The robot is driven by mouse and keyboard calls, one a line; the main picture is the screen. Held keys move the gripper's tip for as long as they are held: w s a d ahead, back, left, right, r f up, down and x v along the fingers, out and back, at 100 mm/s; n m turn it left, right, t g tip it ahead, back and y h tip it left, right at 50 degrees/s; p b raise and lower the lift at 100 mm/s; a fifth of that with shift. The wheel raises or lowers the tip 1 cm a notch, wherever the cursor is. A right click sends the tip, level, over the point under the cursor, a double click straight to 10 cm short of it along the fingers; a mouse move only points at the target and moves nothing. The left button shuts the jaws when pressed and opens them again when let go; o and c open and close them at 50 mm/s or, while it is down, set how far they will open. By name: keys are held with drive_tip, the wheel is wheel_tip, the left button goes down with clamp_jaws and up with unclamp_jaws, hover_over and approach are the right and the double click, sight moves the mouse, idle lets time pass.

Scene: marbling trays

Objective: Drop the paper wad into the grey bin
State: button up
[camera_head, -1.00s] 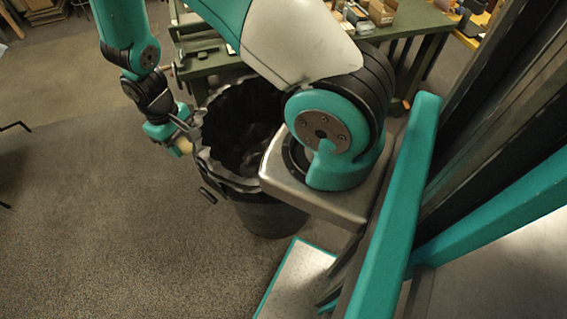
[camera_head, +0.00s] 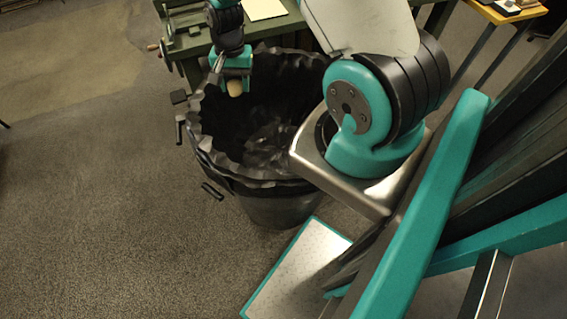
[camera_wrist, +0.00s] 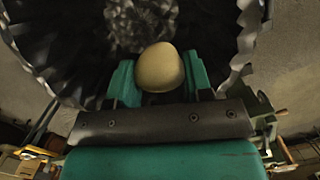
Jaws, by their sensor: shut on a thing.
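The paper wad (camera_wrist: 160,68) is a rounded, pale tan lump between the two teal fingers of my gripper (camera_wrist: 158,80) in the wrist view. In the head view the wad (camera_head: 235,88) shows small below my gripper (camera_head: 235,82). My gripper is shut on it. The grey bin (camera_head: 275,208) is a round, dark bin with a black liner folded over its rim. My gripper and the wad appear over the bin's opening, inside the far left part of the rim. In the wrist view the liner (camera_wrist: 75,60) lies behind the wad. The height above the rim is hard to tell.
A green workbench (camera_head: 190,42) with a pale sheet (camera_head: 265,9) on it stands just behind the bin. A yellow-topped table (camera_head: 505,14) is at the top right. The floor left of the bin is clear.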

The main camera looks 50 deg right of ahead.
drive_tip(key=s+d+f+m+t+b, duration=0.1)
drive_tip(key=s+d+f+m+b, duration=0.1)
drive_tip(key=d+f+m+b, duration=0.5)
drive_tip(key=s+d+f+m+t+b, duration=0.1)
drive_tip(key=s+d+f+m+b, duration=0.1)
drive_tip(key=d+f+m+b, duration=0.6)
drive_tip(key=f+m+b, duration=0.1)
drive_tip(key=m+b, duration=0.1)
drive_tip(key=m, duration=0.1)
drive_tip(key=shift+f, duration=0.25)
drive_tip(key=o, duration=1)
drive_tip(key=shift+c, duration=0.2)
drive_tip(key=shift+r, duration=0.1)
